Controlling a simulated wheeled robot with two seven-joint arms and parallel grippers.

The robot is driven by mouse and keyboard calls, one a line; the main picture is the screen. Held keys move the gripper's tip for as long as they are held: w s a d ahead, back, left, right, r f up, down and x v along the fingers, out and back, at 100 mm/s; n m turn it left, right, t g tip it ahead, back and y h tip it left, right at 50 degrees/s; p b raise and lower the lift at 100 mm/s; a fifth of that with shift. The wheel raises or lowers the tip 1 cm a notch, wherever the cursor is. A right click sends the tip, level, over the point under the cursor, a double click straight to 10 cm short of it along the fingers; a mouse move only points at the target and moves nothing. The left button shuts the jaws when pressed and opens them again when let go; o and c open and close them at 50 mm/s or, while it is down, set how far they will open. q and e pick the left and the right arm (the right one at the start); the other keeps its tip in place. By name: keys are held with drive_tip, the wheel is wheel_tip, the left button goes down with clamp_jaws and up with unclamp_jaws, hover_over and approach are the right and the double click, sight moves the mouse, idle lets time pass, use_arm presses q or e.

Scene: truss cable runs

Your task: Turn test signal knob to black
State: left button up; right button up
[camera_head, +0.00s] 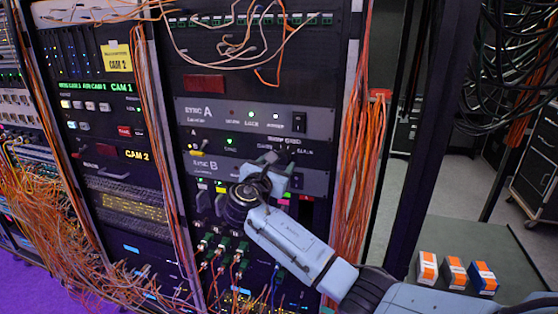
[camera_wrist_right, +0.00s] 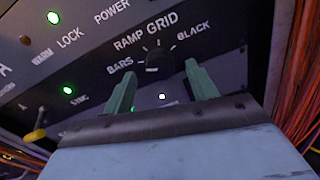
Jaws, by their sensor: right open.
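The test signal knob (camera_wrist_right: 158,60) is a small dark knob on a dark panel in the right wrist view. Labels BARS, RAMP, GRID and BLACK run in an arc around it, with BLACK at the right end. I cannot tell clearly which label its pointer faces. My right gripper (camera_wrist_right: 162,88) is open, its two green fingers apart on the left and right below the knob, with nothing between them that I can see gripped. In the head view the right gripper (camera_head: 272,162) is up at the rack panel and covers the knob. My left gripper is out of view.
A yellow-tipped toggle (camera_wrist_right: 36,134) sticks out at lower left in the wrist view. Orange cable bundles (camera_head: 362,165) hang right of the rack. Connectors with cables (camera_head: 225,250) crowd the panel below. Small boxes (camera_head: 455,272) lie on a surface at lower right.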

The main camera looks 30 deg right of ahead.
drive_tip(key=shift+x, duration=0.95)
drive_tip(key=shift+c, duration=0.2)
drive_tip(key=c, duration=1)
drive_tip(key=shift+o, duration=0.2)
